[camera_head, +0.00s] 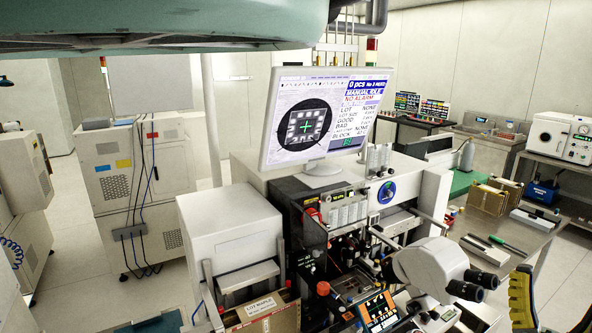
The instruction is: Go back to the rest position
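My gripper (553,299) shows at the bottom right corner as two yellow and black finger parts, cut off by the frame edges. They stand apart with a clear gap, and I see nothing held between them. The gripper is in front of and to the right of the wire bonding machine (228,238), close to the white microscope head (433,262) with its dark eyepieces. The rest of the arm is not clearly shown.
A monitor (320,116) stands on the machine. A small lit panel (379,311) and a cardboard box (262,312) are at its front. A side table (531,235) with trays and brown boxes lies right. Open floor (568,275) shows beyond it.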

